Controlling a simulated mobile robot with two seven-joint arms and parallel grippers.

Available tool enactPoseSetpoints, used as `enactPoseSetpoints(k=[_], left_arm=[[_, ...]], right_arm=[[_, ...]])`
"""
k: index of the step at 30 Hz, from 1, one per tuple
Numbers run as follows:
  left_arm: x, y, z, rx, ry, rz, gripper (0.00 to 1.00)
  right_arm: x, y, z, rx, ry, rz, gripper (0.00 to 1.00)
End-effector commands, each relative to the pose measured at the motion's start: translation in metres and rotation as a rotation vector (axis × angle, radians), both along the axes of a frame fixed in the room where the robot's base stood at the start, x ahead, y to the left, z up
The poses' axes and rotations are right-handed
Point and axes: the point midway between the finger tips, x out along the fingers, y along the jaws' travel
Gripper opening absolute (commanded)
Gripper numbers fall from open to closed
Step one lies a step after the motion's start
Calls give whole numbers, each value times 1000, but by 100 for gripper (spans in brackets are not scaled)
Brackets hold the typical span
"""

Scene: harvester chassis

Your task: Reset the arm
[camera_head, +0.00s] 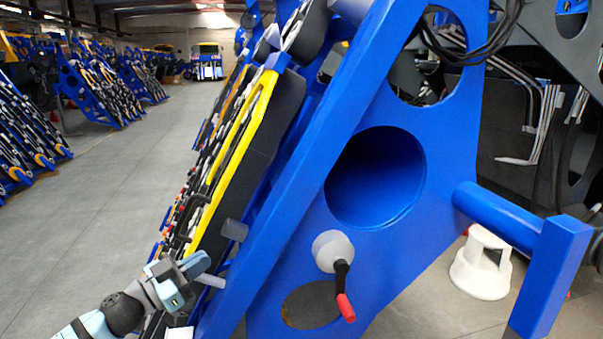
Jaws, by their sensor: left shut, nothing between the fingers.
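My left gripper (206,272) is at the lower left, its arm coming in from the bottom left edge. Its light fingers point right, beside the lower edge of the blue harvester chassis frame (300,225). It is shut and I see nothing held in it. I cannot tell whether the fingertips touch the frame. A grey round knob with a black lever and red tip (345,306) sits on the blue side plate, right of the gripper. My right gripper is not in view.
The blue plate fills the centre and right. A blue post (548,275) juts out at the right. A white round stool (482,265) stands behind it. Dark cables (470,55) hang at the top. The grey floor aisle (125,180) at left is clear, with more blue frames (95,90) beyond.

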Motion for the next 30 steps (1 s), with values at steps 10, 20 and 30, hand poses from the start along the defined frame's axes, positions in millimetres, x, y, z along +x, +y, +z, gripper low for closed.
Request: enactPoseSetpoints(k=[10,20,30], left_arm=[[-99,22,-115,2,438,669,0],[-246,49,-204,343,1017,814,0],[-341,53,-225,544,1316,719,0]], right_arm=[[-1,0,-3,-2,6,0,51],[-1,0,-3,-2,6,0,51],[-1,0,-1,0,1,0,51]])
